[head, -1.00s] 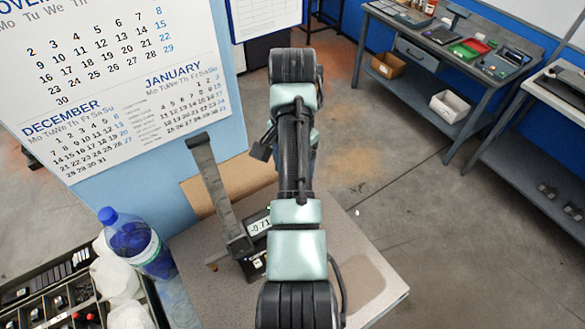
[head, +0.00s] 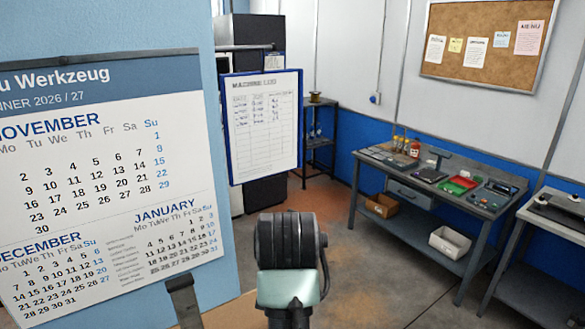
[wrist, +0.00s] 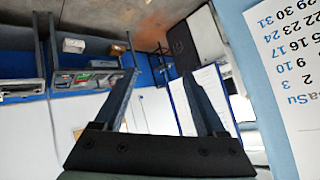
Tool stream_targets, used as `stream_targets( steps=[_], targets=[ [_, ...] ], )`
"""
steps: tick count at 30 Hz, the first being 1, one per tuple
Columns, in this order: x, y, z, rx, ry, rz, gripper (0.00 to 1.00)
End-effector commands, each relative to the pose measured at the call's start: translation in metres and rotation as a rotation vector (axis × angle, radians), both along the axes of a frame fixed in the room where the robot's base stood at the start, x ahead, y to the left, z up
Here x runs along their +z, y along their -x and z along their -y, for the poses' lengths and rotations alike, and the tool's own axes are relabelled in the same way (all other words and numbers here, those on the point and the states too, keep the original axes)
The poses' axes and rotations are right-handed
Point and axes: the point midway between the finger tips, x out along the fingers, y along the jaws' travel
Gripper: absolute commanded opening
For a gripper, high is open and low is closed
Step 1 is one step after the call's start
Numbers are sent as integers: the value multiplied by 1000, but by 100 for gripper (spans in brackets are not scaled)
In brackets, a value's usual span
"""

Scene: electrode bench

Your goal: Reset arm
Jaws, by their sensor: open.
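My gripper (wrist: 160,100) shows in the wrist view with its two dark fingers spread apart and nothing between them. Beyond the fingers are the room and the clipboard sheet, which appear upside down.
A calendar (head: 100,170) hangs on a light blue panel at the left and shows in the wrist view (wrist: 285,60). A machine log sheet (head: 262,120) hangs beside it. A workbench (head: 430,195) with trays stands at the right, under a cork board (head: 487,40). Open floor lies between.

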Motion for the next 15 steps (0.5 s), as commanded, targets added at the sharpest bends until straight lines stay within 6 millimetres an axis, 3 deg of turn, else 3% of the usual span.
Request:
stream_targets(
  steps=[4,7,12,15],
  targets=[
    [68,11,1,50,97,402,73],
    [122,40,3,58,176,670,73],
    [201,121,7,24,320,1079,73],
    [229,167,9,-8,386,1252,73]
  ],
)
